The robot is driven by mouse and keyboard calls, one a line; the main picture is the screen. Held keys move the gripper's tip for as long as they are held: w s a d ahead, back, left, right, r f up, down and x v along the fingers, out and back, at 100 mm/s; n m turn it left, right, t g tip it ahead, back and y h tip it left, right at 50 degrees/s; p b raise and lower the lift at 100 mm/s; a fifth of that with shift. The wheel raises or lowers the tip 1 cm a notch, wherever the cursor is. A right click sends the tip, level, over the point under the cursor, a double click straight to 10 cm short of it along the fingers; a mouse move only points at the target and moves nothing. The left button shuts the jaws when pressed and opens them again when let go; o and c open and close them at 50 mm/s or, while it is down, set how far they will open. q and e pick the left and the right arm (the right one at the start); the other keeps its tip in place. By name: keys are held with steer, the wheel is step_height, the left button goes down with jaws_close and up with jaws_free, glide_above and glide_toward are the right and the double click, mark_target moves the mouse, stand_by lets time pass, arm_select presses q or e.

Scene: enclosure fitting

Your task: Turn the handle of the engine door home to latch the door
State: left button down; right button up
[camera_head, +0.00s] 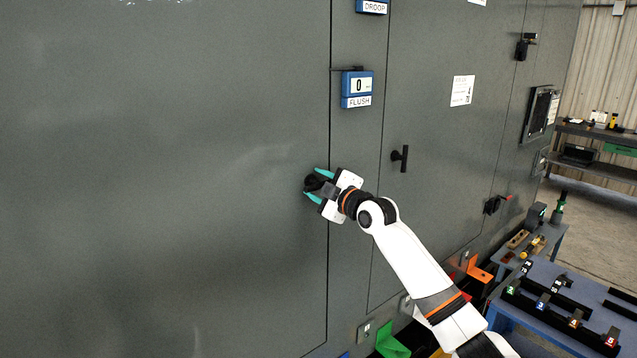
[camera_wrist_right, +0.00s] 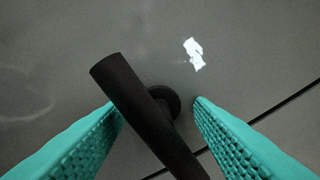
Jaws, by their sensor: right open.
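The engine door (camera_head: 170,200) is a large grey panel filling the left of the head view, its right edge at a dark vertical seam. Its black handle (camera_head: 313,183) sits near that seam, partly hidden by my right gripper (camera_head: 317,184). In the right wrist view the handle (camera_wrist_right: 150,118) is a black bar on a round hub, tilted in the picture. The open teal fingers of my right gripper (camera_wrist_right: 158,128) stand on either side of the handle, with gaps showing between them and the bar. My left gripper is not in view.
A display marked FLUSH (camera_head: 357,88) and another marked DROOP (camera_head: 373,7) are mounted right of the seam. A second black handle (camera_head: 400,158) is on the neighbouring panel. A blue table (camera_head: 560,340) with numbered black holders stands at lower right.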

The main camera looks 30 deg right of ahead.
jaws_close()
steer(key=shift+m, duration=0.3)
stand_by(0.3)
steer(key=m, duration=0.8)
steer(key=shift+p, duration=0.35)
steer(key=m+p, duration=0.1)
steer(key=m, duration=0.3)
steer(key=shift+r+m, duration=0.1)
steer(key=shift+m, duration=0.2)
steer(key=c, duration=1)
jaws_free()
steer(key=m+p, duration=0.1)
steer(key=m, duration=0.2)
steer(key=shift+c, duration=0.2)
steer(key=shift+o, duration=0.6)
steer(key=shift+m+p, duration=0.4)
steer(key=shift+m, duration=0.5)
